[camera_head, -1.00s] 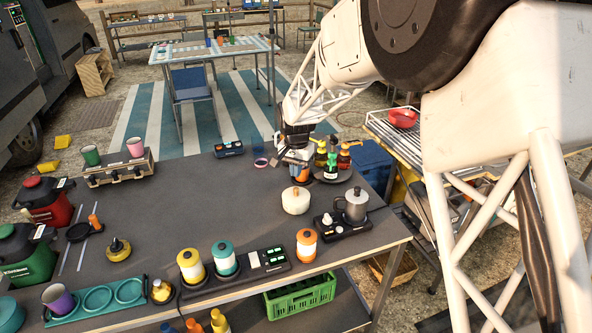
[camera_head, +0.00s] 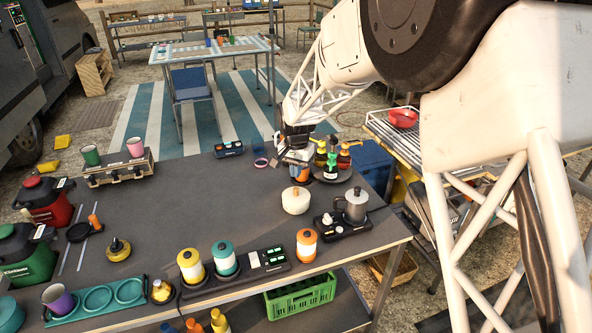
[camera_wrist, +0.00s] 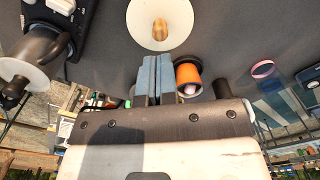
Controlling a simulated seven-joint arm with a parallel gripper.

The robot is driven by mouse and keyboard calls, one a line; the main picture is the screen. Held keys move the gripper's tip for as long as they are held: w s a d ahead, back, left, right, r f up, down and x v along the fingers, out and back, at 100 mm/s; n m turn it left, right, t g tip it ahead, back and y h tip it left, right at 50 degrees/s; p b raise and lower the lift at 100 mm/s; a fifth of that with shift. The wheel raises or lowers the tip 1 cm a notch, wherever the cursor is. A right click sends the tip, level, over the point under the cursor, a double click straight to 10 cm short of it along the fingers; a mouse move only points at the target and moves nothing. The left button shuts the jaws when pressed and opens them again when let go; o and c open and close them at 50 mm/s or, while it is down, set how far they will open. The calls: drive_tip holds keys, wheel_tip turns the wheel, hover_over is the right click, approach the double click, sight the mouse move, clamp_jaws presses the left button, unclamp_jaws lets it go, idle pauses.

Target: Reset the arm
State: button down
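My gripper (camera_head: 296,168) hangs over the far right part of the dark table, pointing down, near the bottle tray. In the wrist view its two blue-grey fingers (camera_wrist: 156,80) lie close together with nothing visible between them. A small orange container (camera_wrist: 187,76) is beside the fingers, apart from them as far as I can tell. A white round pot with a wooden knob (camera_head: 296,200) stands in front of the gripper; it also shows in the wrist view (camera_wrist: 176,18).
Sauce bottles (camera_head: 331,160) stand on a round tray just right of the gripper. A metal jug (camera_head: 355,205) sits on a black base nearer the front right. A pink-rimmed cup (camera_head: 260,162) is to the left. The table's middle (camera_head: 200,195) is clear.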

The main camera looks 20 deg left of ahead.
sight(296, 189)
drive_tip(key=shift+f, duration=2.6)
drive_tip(key=shift+r, duration=0.1)
drive_tip(key=shift+r, duration=3.45)
